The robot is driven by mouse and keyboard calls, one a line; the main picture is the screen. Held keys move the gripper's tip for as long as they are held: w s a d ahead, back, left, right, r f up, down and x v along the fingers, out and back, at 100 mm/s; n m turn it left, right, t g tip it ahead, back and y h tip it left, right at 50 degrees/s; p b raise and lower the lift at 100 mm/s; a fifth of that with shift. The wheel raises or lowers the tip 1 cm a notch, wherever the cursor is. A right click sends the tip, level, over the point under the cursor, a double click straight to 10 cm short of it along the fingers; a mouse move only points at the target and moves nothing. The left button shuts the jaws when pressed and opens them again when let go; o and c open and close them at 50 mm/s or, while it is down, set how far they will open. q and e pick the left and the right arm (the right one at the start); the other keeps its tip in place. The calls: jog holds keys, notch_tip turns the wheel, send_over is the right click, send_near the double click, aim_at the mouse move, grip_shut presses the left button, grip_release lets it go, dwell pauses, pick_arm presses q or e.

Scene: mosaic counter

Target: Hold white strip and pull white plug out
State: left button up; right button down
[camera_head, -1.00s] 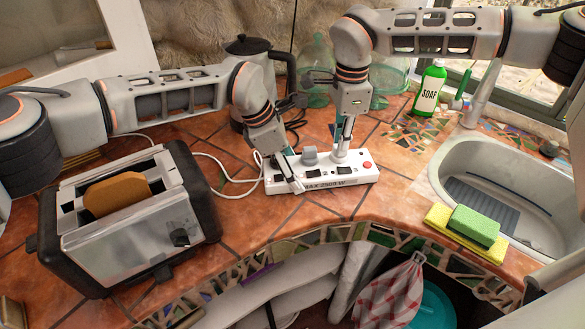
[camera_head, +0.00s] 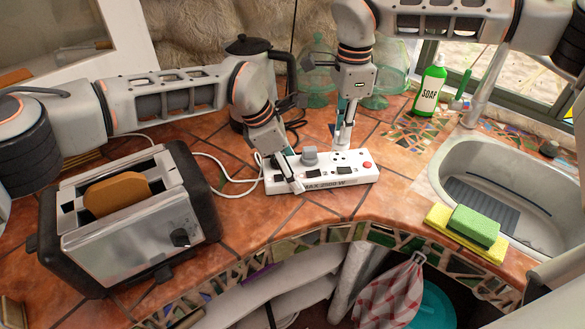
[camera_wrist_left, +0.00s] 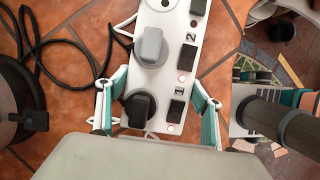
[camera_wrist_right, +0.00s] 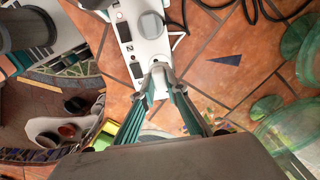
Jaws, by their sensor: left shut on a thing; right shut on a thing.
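The white strip (camera_head: 330,182) lies on the tiled counter, with a grey plug (camera_head: 310,156) standing in it. My left gripper (camera_head: 287,172) is shut across the strip's left end, one finger on each long side. In the left wrist view, a black plug (camera_wrist_left: 138,108) sits in the strip (camera_wrist_left: 168,82) between those fingers, beside the grey plug (camera_wrist_left: 150,47). My right gripper (camera_head: 344,138) is above the strip's right half, shut on the small white plug (camera_wrist_right: 159,78). The plug appears just clear of the strip; its underside is hard to see.
A toaster (camera_head: 140,215) with bread stands left. A dark kettle (camera_head: 250,75) and green glassware (camera_head: 317,75) are behind. A soap bottle (camera_head: 429,88), sink (camera_head: 490,160) and green sponge (camera_head: 474,226) are right. The counter's front edge curves close before the strip.

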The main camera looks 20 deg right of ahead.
dwell(0.3)
pick_arm(q)
jog(key=o, duration=0.9)
jog(key=v, duration=1.2)
jog(key=shift+d, duration=0.1)
